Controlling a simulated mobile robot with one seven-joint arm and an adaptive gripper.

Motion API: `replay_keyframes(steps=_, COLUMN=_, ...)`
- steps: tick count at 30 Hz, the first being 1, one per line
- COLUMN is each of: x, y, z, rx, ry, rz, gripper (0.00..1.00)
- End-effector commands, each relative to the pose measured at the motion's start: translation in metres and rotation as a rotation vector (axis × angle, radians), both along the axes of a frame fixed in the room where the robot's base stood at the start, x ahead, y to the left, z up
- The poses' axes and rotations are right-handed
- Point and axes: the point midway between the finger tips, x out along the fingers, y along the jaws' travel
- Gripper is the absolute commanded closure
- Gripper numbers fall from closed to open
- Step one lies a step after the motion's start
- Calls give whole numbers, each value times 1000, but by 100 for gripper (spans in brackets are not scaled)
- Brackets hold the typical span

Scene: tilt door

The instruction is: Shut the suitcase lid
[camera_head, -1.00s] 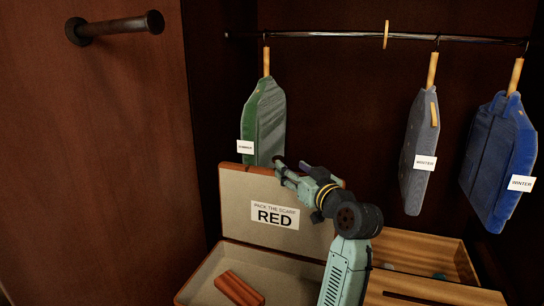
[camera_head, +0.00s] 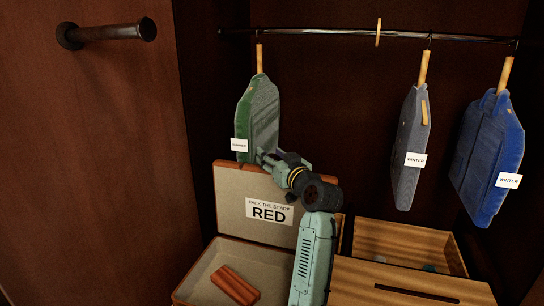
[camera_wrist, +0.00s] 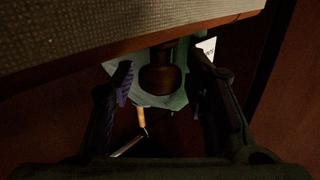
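The suitcase (camera_head: 215,250) stands open, its lid (camera_head: 228,195) raised upright and its inner side facing me. The lid carries a sign (camera_head: 269,212) reading "PACK THE SCARF RED". A folded red scarf (camera_head: 236,286) lies in the base. My gripper (camera_head: 264,157) is at the lid's top edge; from the head view I cannot tell whether it touches. In the wrist view my gripper (camera_wrist: 165,72) has its fingers spread with nothing clearly gripped. The lid's textured panel and brown edge (camera_wrist: 150,35) run across the top of that view, close to the fingertips.
A green garment (camera_head: 259,115) hangs just behind my gripper. Grey (camera_head: 410,145) and blue (camera_head: 488,155) garments hang on the rail (camera_head: 330,33) to the right. A wooden drawer (camera_head: 400,240) stands right of the suitcase. A dark wall peg (camera_head: 105,33) is at upper left.

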Motion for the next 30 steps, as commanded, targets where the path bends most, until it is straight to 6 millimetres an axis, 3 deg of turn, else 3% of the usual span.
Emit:
replay_keyframes(steps=18, x=0, y=0, z=0, rx=0, ry=0, rz=0, gripper=100)
replay_keyframes(steps=30, x=0, y=0, z=0, rx=0, ry=-1, rz=0, gripper=100)
